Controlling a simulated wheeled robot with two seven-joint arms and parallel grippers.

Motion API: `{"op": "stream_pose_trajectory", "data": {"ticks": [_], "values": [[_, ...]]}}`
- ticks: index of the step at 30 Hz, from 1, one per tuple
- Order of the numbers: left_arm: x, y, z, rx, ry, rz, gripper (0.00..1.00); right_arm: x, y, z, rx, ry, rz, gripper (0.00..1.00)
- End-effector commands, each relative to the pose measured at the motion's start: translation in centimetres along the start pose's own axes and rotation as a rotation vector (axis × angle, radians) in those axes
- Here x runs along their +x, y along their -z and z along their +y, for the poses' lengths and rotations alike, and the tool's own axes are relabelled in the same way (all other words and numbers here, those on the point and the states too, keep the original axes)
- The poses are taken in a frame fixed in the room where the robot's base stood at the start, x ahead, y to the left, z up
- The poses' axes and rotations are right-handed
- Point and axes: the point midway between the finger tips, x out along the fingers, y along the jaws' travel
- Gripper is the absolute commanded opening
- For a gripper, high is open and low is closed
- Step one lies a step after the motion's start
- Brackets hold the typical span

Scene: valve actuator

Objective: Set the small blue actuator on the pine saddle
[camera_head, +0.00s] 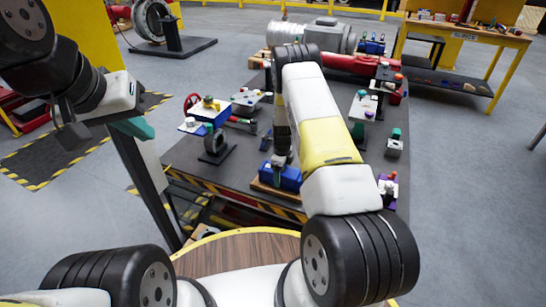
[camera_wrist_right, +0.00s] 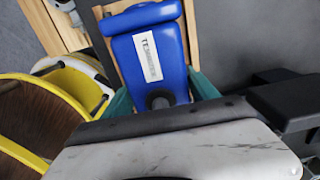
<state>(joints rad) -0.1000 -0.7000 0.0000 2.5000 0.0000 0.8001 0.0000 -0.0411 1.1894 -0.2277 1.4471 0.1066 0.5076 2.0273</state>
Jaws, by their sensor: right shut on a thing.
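The small blue actuator (camera_head: 287,178) is at the near edge of the dark table. In the right wrist view the actuator (camera_wrist_right: 148,52) bears a white label and lies between pine strips. The pine saddle (camera_head: 265,189) shows as a wooden edge under and beside it, and its rails (camera_wrist_right: 191,28) flank the actuator. I cannot tell if the actuator rests fully on it. My right gripper (camera_head: 280,160) is shut on the actuator, with teal fingers (camera_wrist_right: 162,96) on either side. My left gripper (camera_head: 134,127) is raised at the left, away from the table; its finger gap is not clear.
The dark table (camera_head: 235,165) has a striped front edge. Several small parts (camera_head: 394,143) stand to the right. A round wooden top (camera_head: 240,250) lies in front.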

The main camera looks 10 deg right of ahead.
Motion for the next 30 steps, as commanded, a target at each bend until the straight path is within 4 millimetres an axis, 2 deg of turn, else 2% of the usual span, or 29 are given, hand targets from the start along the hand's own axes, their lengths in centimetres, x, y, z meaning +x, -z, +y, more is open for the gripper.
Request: {"op": "stream_pose_trajectory", "data": {"ticks": [5, 6, 8, 20, 23, 30], "values": [[0.0, 0.0, 0.0, 0.000, 0.000, 0.000, 0.00, 0.1, -0.1, -0.1, 0.000, 0.003, -0.001, 0.00], [0.0, 0.0, 0.0, 0.000, 0.000, 0.000, 0.00, 0.3, 0.0, 0.0, 0.001, 0.000, 0.001, 0.76], [0.0, 0.0, 0.0, 0.000, 0.000, 0.000, 0.00, 0.3, 0.0, 0.0, 0.001, 0.000, 0.001, 0.88], [0.0, 0.0, 0.0, 0.000, 0.000, 0.000, 0.00, -0.2, 0.0, 0.0, 0.000, 0.000, 0.000, 0.90], [0.0, 0.0, 0.0, 0.000, 0.000, 0.000, 0.00, -1.5, 0.0, -0.1, 0.000, 0.002, 0.000, 0.90], [0.0, 0.0, 0.0, 0.000, 0.000, 0.000, 0.00, -6.6, 0.0, -0.1, 0.000, 0.002, -0.001, 0.90]]}}
